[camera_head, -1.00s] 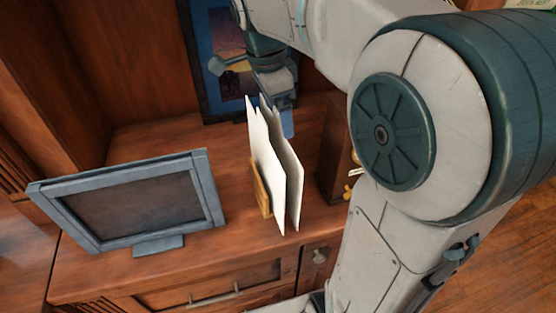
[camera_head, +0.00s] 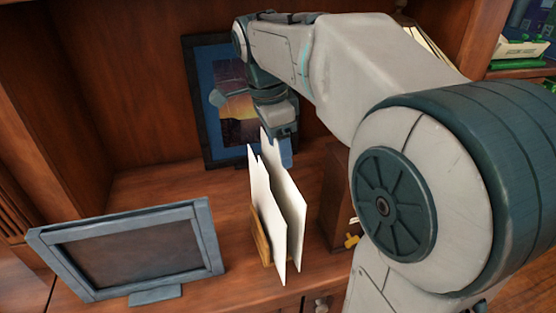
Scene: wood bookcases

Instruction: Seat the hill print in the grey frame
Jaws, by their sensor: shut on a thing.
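The grey frame (camera_head: 208,238) stands upright on its foot at the left, with a dark, bare panel inside. Whether the held card's lower edge is clear of the holder is hidden.
A dark-framed picture with a blue mat (camera_head: 195,110) leans at the back, behind my gripper. A brown box-like thing (camera_head: 335,195) and a small yellow item (camera_head: 352,241) are close right of the cards. Shelf surface between frame and holder is clear.

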